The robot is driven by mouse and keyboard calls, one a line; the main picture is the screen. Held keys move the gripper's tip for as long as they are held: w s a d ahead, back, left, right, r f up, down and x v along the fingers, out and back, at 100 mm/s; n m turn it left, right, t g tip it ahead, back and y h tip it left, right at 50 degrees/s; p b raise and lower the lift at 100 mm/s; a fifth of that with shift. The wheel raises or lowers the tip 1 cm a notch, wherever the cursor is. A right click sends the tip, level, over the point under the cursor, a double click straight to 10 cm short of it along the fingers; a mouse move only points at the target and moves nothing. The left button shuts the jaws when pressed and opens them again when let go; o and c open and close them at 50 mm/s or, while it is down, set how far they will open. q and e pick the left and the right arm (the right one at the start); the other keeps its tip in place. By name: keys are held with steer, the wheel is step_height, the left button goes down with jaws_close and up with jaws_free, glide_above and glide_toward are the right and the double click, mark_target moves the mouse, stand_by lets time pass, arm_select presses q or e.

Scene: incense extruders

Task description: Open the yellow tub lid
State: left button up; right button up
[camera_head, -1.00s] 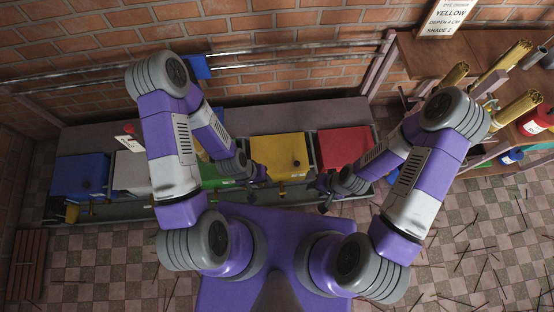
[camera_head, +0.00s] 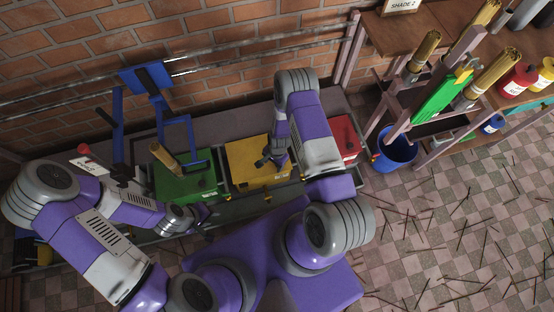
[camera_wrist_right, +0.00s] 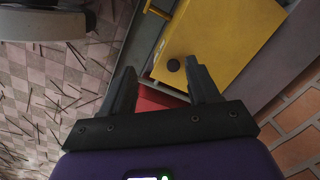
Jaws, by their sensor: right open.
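The yellow tub lid (camera_head: 247,154) lies flat on its tub in the row along the wall, between the green and red tubs. My right gripper (camera_head: 270,160) is over the right part of the yellow lid in the head view. In the right wrist view, the yellow lid (camera_wrist_right: 228,38) is beyond the fingers, and its dark round knob (camera_wrist_right: 173,65) shows between the open fingertips, nearer the right one. Whether a finger touches the knob is unclear. My left gripper (camera_head: 204,215) is low in front of the green tub, and its fingers are too small to read.
The green tub (camera_head: 185,186) stands left of the yellow one, with a brass cylinder (camera_head: 165,159) above it. The red tub (camera_head: 345,137) is right. A blue frame (camera_head: 160,100) stands behind. A blue bucket (camera_head: 393,152) and a shelf rack are at right. Sticks litter the floor.

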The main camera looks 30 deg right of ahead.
steer(key=w+d+f+m+b, duration=0.1)
steer(key=f, duration=0.2)
steer(key=w+d+f+m+h+b, duration=0.1)
steer(key=w+d+f, duration=0.1)
steer(key=w+d+f+m+b, duration=0.1)
steer(key=w+f+m, duration=0.1)
steer(key=f, duration=0.1)
steer(key=shift+d+f, duration=0.35)
steer(key=shift+d, duration=0.05)
steer(key=shift+d+f, duration=0.1)
steer(key=shift+f, duration=0.2)
step_height(320, 180, down, 7)
steer(key=b, duration=0.3)
arm_select(q)
step_height(320, 180, down, 7)
steer(key=shift+f, duration=0.15)
arm_select(e)
jaws_close()
